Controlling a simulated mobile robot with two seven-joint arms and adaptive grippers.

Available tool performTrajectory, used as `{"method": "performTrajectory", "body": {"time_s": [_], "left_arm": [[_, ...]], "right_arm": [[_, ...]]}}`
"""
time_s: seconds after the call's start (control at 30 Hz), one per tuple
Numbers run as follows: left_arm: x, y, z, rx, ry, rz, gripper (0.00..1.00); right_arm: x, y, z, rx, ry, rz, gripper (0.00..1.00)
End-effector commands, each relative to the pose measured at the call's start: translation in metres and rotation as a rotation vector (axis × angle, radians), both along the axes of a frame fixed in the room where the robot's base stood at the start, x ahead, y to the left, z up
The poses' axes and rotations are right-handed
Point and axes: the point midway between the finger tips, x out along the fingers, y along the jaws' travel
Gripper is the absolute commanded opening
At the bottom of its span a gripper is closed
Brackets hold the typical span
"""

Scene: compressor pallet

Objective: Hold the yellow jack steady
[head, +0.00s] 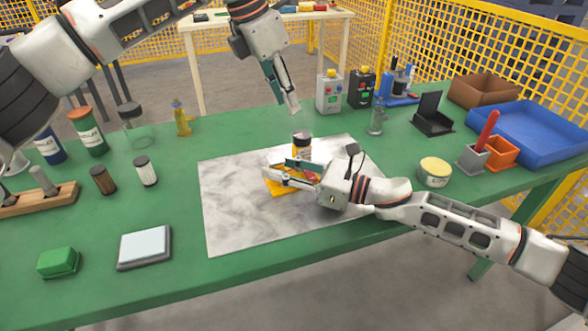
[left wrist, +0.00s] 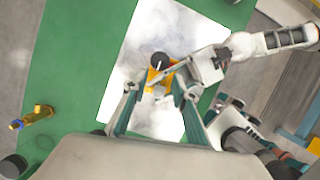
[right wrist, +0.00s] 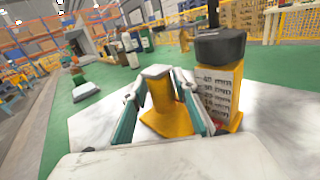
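The yellow jack (right wrist: 168,109) stands upright on the pale marble plate (head: 233,215), with a pale cap and a wide yellow base. My right gripper (right wrist: 160,82) has its fingers on either side of the jack's column and looks shut on it. The right gripper (head: 283,173) hides part of the jack in the head view. A yellow block with a mm scale and black top (right wrist: 222,90) stands close beside it; I cannot tell whether they are joined. My left gripper (head: 294,106) hangs above and behind the plate. Its fingers are apart and empty in the left wrist view (left wrist: 156,92).
Bottles (head: 88,132) and a small yellow figure-like fitting (head: 183,118) stand at the left and back of the green table. A tin (head: 435,171), red-handled holder (head: 473,158) and blue tray (head: 535,130) are at the right. The plate's left half is clear.

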Motion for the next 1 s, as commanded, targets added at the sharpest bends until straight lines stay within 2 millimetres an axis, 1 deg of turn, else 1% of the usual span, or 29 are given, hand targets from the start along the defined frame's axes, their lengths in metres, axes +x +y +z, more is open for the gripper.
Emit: {"method": "performTrajectory", "body": {"time_s": [0.1,0.4,0.43,0.53,0.6,0.63,0.67,0.7,0.87,1.0], "left_arm": [[0.0,0.0,0.0,0.0,0.0,0.0,0.28],[0.0,0.0,0.0,0.0,0.0,0.0,0.28],[0.0,0.0,0.0,0.0,0.0,0.0,0.28],[0.0,0.0,0.0,0.0,0.0,0.0,0.28],[0.0,0.0,0.0,0.0,0.0,0.0,0.28],[0.0,0.0,0.0,0.0,0.0,0.0,0.33],[0.0,0.0,0.0,-0.001,-0.001,-0.001,0.41],[0.0,0.0,-0.001,-0.003,0.001,-0.005,0.46],[-0.006,-0.003,-0.012,-0.054,0.013,-0.086,0.46],[-0.02,-0.011,-0.032,-0.174,0.024,-0.243,0.46]], "right_arm": [[0.002,0.007,0.001,0.0,0.0,0.001,0.29],[0.003,0.009,0.001,0.0,0.0,0.001,0.29],[0.003,0.009,0.001,0.0,0.0,0.001,0.26],[0.003,0.009,0.001,0.0,0.0,0.001,0.0],[0.003,0.009,0.001,0.0,0.0,0.001,0.0],[0.003,0.009,0.001,0.0,0.0,0.001,0.0],[0.003,0.009,0.001,0.0,0.0,0.001,0.0],[0.003,0.009,0.001,0.0,0.001,0.001,0.0],[0.003,0.009,0.001,0.0,0.001,0.001,0.0],[0.003,0.009,0.001,0.001,0.001,0.001,0.0]]}}
